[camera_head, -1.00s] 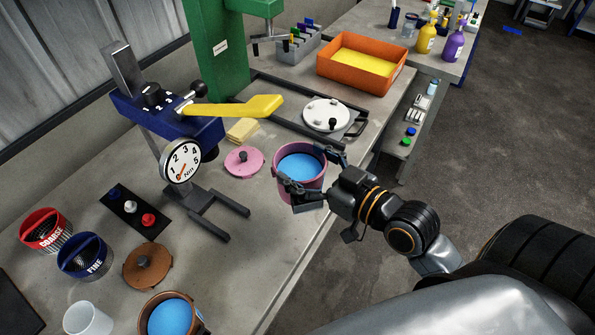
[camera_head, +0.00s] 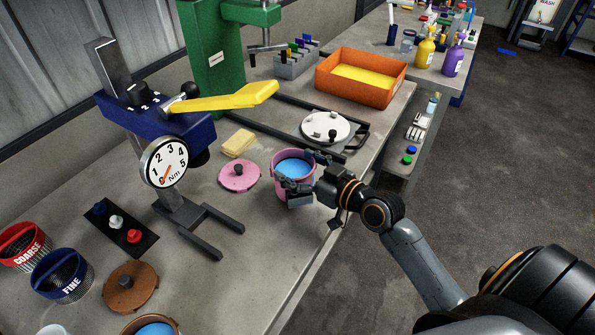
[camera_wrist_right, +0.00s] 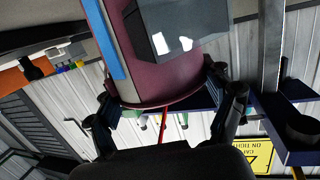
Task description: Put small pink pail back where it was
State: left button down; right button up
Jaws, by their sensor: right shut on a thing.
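The small pink pail (camera_head: 290,185) holds blue liquid and is upright at the front part of the grey workbench (camera_head: 225,280). My right gripper (camera_head: 303,176) is shut on the pail from the right, with fingers around its side. In the right wrist view the pail (camera_wrist_right: 160,85) fills the upper middle between the fingers (camera_wrist_right: 165,105). Whether its base touches the bench is hard to tell. A pink lid (camera_head: 239,177) with a dark knob lies just left of the pail. My left gripper is not in view.
The blue disperser column (camera_head: 150,120) with dial and fork (camera_head: 215,225) stands left. A yellow sponge (camera_head: 239,142) lies behind the pink lid. A round white plate (camera_head: 325,128) is behind the pail, with an orange tray (camera_head: 360,75) beyond. A brown lid (camera_head: 130,287) lies at front left.

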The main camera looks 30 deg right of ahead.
jog(key=shift+f, duration=0.5)
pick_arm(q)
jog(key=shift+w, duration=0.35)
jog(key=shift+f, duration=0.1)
pick_arm(e)
jog(key=shift+f, duration=0.15)
jog(key=shift+f, duration=0.15)
jog(key=o, duration=1.7)
jog(key=shift+o, duration=0.2)
jog(key=shift+s, duration=0.1)
